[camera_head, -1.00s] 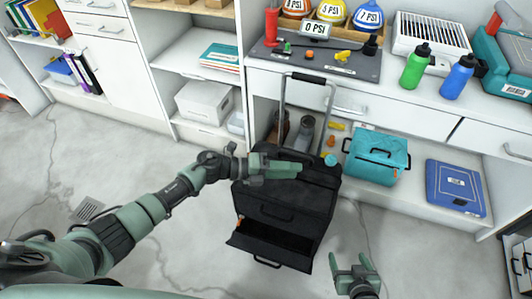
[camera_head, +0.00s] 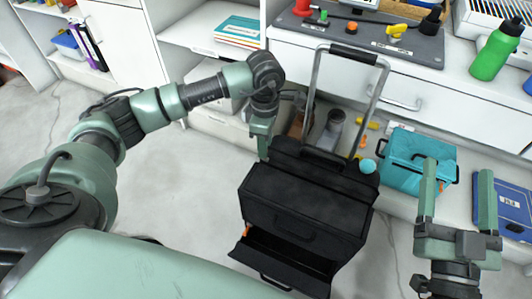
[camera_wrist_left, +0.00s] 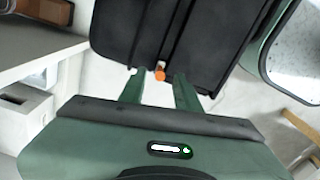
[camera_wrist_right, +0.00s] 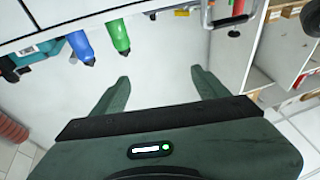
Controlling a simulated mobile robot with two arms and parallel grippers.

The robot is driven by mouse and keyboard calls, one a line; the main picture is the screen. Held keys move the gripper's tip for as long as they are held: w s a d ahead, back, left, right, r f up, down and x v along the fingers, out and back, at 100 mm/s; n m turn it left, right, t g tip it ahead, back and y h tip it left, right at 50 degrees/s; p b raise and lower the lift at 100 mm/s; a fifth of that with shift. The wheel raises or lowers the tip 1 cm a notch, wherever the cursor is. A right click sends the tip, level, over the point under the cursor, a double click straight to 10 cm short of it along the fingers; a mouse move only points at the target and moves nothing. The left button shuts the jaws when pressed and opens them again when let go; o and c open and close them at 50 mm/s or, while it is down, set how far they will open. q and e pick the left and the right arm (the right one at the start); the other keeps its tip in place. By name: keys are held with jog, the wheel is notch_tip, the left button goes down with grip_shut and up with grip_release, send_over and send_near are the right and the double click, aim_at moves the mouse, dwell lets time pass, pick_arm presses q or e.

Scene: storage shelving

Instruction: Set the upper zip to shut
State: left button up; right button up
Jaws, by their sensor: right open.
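A black wheeled tool case (camera_head: 306,199) stands upright on the floor, with its lower front drawer (camera_head: 283,260) pulled out. An orange zip pull (camera_head: 246,231) shows at that drawer's left edge. My left gripper (camera_head: 263,156) points down at the case's upper left side. In the left wrist view, its fingers (camera_wrist_left: 158,78) are apart, and an orange pull (camera_wrist_left: 160,75) shows between their tips on the case side. I cannot tell whether it is the upper zip, or whether the fingers touch it. My right gripper (camera_head: 457,183) is open and empty, right of the case.
The case's telescopic handle (camera_head: 314,88) rises behind it, close to my left gripper. A teal cooler box (camera_head: 410,175) and blue case (camera_head: 510,207) are at the right under the white counter (camera_head: 450,105). Open floor lies left of the case.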

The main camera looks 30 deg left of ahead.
pick_arm(q)
jog(key=shift+f+b, duration=0.4)
jog(key=shift+f, duration=1.5)
pick_arm(e)
jog(key=shift+s+r+t+y, duration=0.2)
jog(key=shift+s+r+t, duration=0.2)
jog(key=shift+r, duration=0.35)
jog(key=shift+s+r+t+y, duration=0.2)
jog(key=shift+s+r+t, duration=0.1)
jog(key=shift+r+t, duration=0.35)
jog(key=shift+s+r+t+y, duration=0.2)
jog(key=shift+s+r+t, duration=0.15)
jog(key=shift+r, duration=0.5)
pick_arm(q)
grip_shut()
